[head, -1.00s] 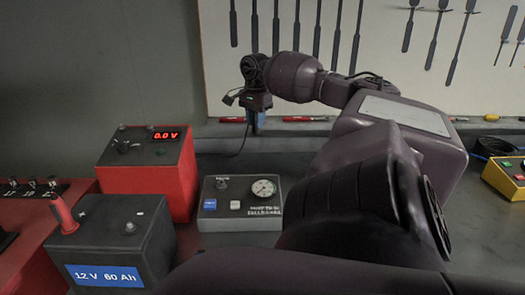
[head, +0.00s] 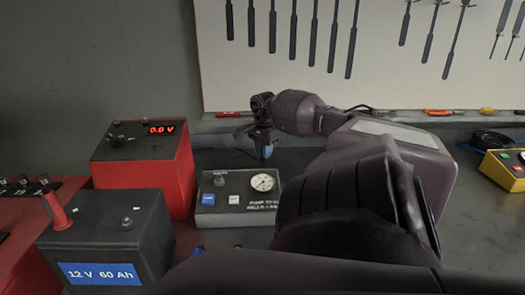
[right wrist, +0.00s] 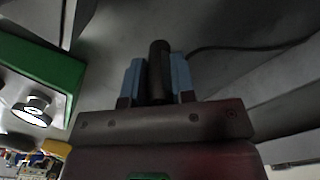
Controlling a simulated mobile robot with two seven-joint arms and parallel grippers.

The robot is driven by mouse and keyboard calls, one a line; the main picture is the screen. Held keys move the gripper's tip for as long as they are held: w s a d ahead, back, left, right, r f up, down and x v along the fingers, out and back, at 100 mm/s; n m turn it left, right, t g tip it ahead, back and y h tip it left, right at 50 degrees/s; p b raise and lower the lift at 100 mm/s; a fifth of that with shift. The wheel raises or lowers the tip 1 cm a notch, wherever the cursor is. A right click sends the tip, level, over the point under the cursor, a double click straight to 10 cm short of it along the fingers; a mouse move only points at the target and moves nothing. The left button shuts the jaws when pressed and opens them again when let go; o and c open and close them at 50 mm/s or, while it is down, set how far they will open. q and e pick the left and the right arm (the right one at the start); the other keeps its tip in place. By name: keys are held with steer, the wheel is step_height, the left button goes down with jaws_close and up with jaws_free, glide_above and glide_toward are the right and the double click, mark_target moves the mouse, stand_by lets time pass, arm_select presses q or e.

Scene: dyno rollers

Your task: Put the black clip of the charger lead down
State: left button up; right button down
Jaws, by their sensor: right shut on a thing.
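My right gripper (head: 264,151) is above the dark bench behind the grey gauge box. In the right wrist view its blue fingertips are shut on the black clip (right wrist: 159,70), which stands up between them. A thin dark lead (right wrist: 225,47) runs off to the right there. In the head view the clip is too small and dark to make out. The red charger (head: 180,180) reads 0.0 V. A red clip (head: 57,209) is on the left post of the black battery (head: 150,232); the other post (head: 127,223) is bare. My left gripper is out of view.
The grey gauge box (head: 232,217) stands right of the charger, near my right gripper. A yellow box (head: 495,170) and a coiled black cable (head: 494,141) are at the far right. A ledge with pens runs along the back.

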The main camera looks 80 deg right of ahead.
steer(key=shift+f, duration=0.85)
step_height(320, 180, down, 4)
steer(key=shift+r+b, duration=0.1)
steer(key=shift+b, duration=0.2)
steer(key=c, duration=0.9)
jaws_free()
steer(key=shift+c, duration=0.2)
